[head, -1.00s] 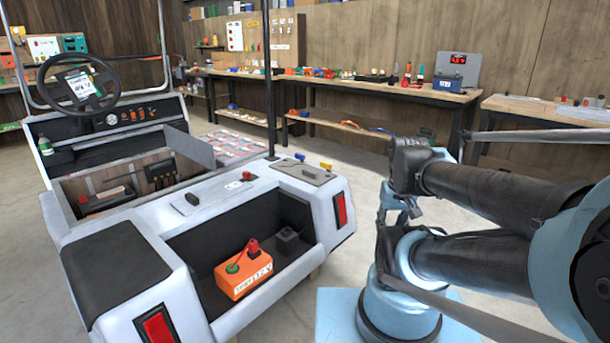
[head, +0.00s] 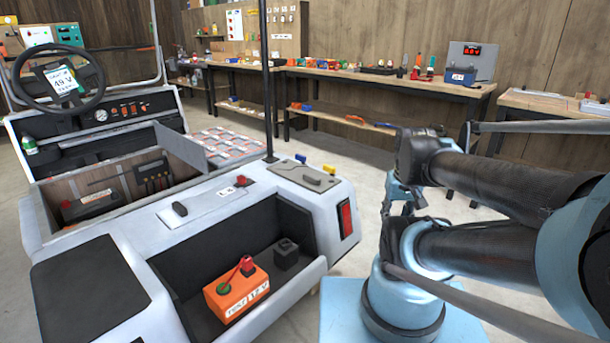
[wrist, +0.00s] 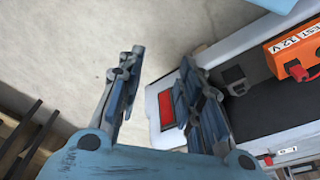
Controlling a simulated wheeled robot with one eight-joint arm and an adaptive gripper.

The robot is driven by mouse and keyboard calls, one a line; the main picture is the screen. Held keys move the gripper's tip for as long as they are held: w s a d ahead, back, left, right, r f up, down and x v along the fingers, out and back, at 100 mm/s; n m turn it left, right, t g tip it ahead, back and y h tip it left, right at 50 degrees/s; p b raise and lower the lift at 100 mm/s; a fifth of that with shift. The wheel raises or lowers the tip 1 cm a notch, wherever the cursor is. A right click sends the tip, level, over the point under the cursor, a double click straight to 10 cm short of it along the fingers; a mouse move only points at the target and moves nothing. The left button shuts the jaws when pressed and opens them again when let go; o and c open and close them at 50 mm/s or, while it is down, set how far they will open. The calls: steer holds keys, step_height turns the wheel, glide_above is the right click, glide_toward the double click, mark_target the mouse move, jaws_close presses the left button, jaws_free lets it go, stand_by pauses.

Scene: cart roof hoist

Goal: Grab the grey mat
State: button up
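No thing is plainly a grey mat. A flat dark grey pad (head: 88,292) lies on the left rear corner of the white cart (head: 335,195), and a small grey plate with a raised handle (head: 308,178) lies on its right rear top. I cannot tell whether either is the mat. In the wrist view my gripper (wrist: 160,58) has its two fingers spread with nothing between them. It is above the floor beside the cart's red rear light (wrist: 166,108). In the head view the gripper is small and partly hidden by my arm.
An orange 12 V test battery (head: 236,292) and a small black block (head: 286,252) sit in the cart's rear recess. A thin black post (head: 268,90) rises from the cart. A workbench (head: 400,80) with tools runs along the back wall. Bare floor lies between.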

steer(key=shift+w+a, duration=0.15)
steer(key=shift+w, duration=0.1)
steer(key=o, duration=0.3)
steer(key=shift+s+r, duration=0.15)
steer(key=w+a+r+m+y, duration=0.1)
steer(key=w+a+r+m, duration=0.4)
steer(key=w, duration=0.4)
steer(key=w+a+r+m+y, duration=0.1)
steer(key=w+a+r+m, duration=0.1)
steer(key=w+r+m, duration=0.4)
steer(key=m+y, duration=0.1)
steer(key=m, duration=1.4)
glide_above(314, 176)
steer(key=s+d, duration=0.1)
steer(key=d, duration=0.1)
steer(key=shift+t, duration=0.3)
steer(key=f, duration=1.4)
steer(key=shift+s+d+f, duration=0.1)
steer(key=shift+s, duration=0.1)
steer(key=shift+s+x, duration=0.15)
steer(key=shift+x, duration=0.8)
steer(key=shift+s+x, duration=0.15)
steer(key=shift+x, duration=1.85)
